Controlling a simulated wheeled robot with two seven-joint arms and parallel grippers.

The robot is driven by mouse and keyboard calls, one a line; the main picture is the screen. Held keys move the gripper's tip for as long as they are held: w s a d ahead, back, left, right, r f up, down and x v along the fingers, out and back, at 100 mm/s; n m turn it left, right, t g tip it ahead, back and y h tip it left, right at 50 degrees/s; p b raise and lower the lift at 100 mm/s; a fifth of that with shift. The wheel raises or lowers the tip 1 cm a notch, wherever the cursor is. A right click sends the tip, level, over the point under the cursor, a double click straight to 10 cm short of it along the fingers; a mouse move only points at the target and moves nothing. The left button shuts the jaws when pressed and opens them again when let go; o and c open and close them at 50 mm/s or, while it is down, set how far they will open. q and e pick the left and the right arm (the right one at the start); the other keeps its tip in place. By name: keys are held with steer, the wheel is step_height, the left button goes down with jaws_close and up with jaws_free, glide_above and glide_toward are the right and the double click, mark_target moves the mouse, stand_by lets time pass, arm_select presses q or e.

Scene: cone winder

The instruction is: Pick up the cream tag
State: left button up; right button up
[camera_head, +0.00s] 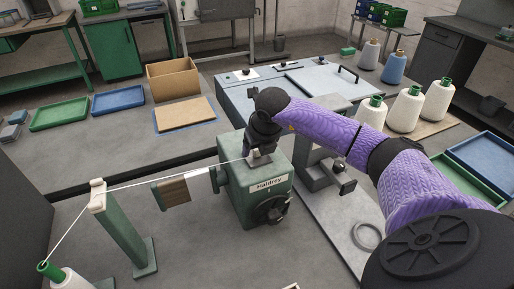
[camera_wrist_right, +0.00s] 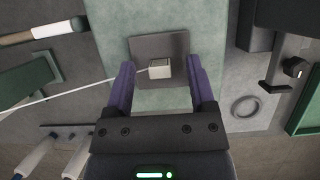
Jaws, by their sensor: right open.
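In the right wrist view, a small cream block that looks like the cream tag (camera_wrist_right: 160,72) sits on a dark grey plate (camera_wrist_right: 146,48) on top of the green machine (camera_wrist_right: 112,30). My right gripper (camera_wrist_right: 160,66) is open, with one purple finger on each side of the tag. I see gaps between the fingers and the tag; the height above it is hard to judge. In the head view, my right gripper (camera_head: 260,146) is over the top of the green machine (camera_head: 258,198) marked Haldrey and largely hides the tag. My left gripper is not in view.
A white thread (camera_head: 150,182) runs from a cone (camera_head: 66,277) over a green post (camera_head: 120,230) to the machine. White cones (camera_head: 405,110) stand at right, near a blue tray (camera_head: 485,158). A cardboard box (camera_head: 173,79) stands at back left. A grey ring (camera_head: 367,236) lies right of the machine.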

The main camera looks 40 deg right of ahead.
steer(key=c, duration=0.9)
steer(key=shift+r, duration=0.1)
arm_select(q)
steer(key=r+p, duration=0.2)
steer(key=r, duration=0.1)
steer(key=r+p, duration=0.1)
steer(key=p, duration=0.1)
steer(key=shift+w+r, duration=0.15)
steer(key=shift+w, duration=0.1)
arm_select(e)
step_height(320, 180, up, 13)
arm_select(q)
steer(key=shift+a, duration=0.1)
